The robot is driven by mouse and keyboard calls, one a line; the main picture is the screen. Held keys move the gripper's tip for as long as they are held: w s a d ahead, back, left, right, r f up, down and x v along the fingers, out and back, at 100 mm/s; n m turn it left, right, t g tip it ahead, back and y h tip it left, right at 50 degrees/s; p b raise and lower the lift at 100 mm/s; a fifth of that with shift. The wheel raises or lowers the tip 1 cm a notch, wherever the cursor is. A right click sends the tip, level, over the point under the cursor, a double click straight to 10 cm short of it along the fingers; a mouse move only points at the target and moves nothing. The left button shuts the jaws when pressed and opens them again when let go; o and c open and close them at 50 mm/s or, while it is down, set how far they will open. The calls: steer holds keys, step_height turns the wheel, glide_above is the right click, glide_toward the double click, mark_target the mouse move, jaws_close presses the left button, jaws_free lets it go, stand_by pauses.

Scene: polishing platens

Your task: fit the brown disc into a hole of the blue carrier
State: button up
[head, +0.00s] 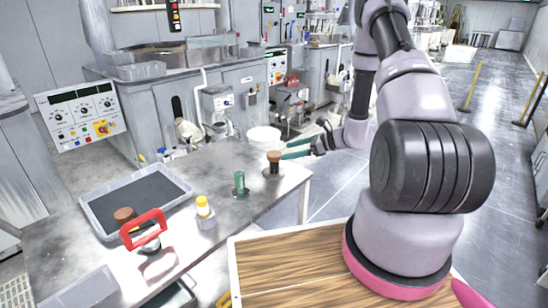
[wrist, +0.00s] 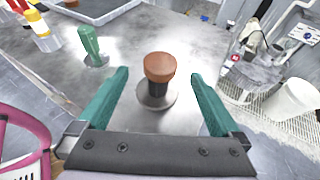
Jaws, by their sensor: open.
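A brown disc (head: 273,156) sits on top of a dark post with a round metal base, near the table's right corner. The disc also shows in the wrist view (wrist: 159,66), upright on its post, between and ahead of the teal fingers. My gripper (wrist: 158,88) is open, one finger on each side of the post, with clear gaps and nothing held. In the head view my gripper (head: 296,149) reaches in from the right, close to the disc. A second brown round piece (head: 124,214) is at the near edge of the grey tray. I cannot make out a blue carrier in either view.
The grey tray (head: 86,204) with a dark floor lies on the left of the metal table. A white bucket (head: 264,138) is behind the table.

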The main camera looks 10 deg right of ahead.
mark_target(275, 154)
steer(key=x, duration=0.5)
steer(key=shift+w+a+f, duration=0.1)
steer(key=shift+w+a, duration=0.05)
jaws_close()
